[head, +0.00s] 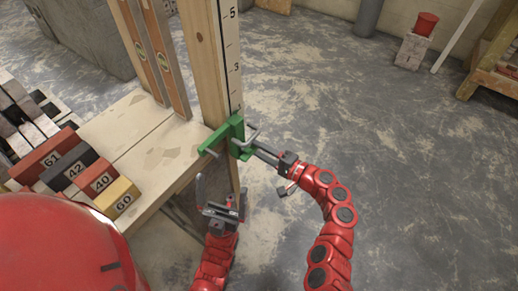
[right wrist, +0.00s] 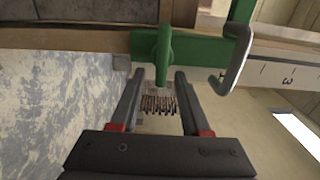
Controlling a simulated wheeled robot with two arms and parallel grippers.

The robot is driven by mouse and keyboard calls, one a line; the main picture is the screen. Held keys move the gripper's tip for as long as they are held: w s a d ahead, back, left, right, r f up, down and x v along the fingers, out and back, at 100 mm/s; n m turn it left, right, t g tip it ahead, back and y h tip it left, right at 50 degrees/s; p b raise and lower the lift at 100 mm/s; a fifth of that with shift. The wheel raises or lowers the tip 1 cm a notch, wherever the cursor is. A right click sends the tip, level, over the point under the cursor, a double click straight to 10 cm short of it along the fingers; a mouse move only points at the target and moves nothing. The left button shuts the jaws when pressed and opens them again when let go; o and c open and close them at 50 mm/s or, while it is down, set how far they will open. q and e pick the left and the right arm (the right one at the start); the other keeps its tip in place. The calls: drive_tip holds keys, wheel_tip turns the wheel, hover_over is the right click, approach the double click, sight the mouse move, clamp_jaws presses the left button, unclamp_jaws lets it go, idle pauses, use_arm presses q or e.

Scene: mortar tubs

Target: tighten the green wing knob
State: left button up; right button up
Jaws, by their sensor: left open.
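A green clamp (head: 237,126) with a bent grey rod sits against the upright wooden post in the head view. In the right wrist view, a green upright piece (right wrist: 164,50), which looks like the wing knob, hangs from the green bar. My right gripper (right wrist: 160,76) is open, with its fingertips on either side of that piece's lower part and gaps showing. In the head view my right gripper (head: 258,150) reaches the clamp from the right; the knob itself is hard to separate there. My left gripper (head: 221,196) is open and empty below the clamp.
A wooden bench (head: 140,150) on the left carries two leaning spirit levels (head: 167,60) and numbered blocks (head: 75,170). The post (head: 208,60) bears a measuring strip (head: 231,50). The floor on the right is clear.

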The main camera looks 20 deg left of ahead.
drive_tip(key=p+v, duration=0.1)
drive_tip(key=v, duration=1.6)
drive_tip(key=shift+d+p, duration=0.2)
drive_tip(key=shift+p, duration=0.15)
drive_tip(key=shift+s, duration=0.1)
